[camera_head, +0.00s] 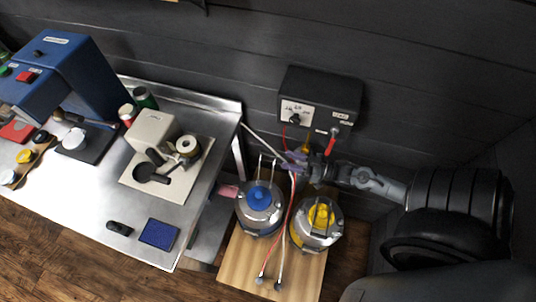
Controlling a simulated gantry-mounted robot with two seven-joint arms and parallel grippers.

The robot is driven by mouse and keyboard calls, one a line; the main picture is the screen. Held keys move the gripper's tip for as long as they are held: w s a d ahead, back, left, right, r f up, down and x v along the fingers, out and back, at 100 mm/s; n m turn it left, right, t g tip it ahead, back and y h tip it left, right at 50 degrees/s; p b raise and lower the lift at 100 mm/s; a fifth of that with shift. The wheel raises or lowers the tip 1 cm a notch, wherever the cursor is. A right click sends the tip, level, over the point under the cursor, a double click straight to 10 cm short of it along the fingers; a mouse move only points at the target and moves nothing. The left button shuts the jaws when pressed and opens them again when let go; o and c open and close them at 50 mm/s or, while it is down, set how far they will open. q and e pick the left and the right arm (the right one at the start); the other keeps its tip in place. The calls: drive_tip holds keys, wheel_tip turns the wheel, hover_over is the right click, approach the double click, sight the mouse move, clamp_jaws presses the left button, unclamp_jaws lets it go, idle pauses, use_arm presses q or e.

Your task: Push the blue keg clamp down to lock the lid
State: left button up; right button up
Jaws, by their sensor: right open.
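The keg with the blue top (260,208) stands on a wooden board at the lower middle. Its blue clamp (260,197) sits on the metal lid, and a thin metal bail sticks up behind it. I cannot tell whether the clamp is fully down. My right gripper (297,159) comes in from the right and is open, behind and to the right of the blue keg in the picture. It appears apart from the clamp, and its fingers are small and partly confused with cables. My left gripper is not in view.
A keg with a yellow clamp (319,216) stands right beside the blue one. A black control box (320,99) is at the wall, with red and white cables hanging over the wooden board (238,268). A steel table (200,226) with equipment stands at left.

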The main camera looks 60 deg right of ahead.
sight(275, 156)
drive_tip(key=x, duration=0.9)
drive_tip(key=shift+p, duration=0.3)
drive_tip(key=shift+s, duration=0.1)
clamp_jaws()
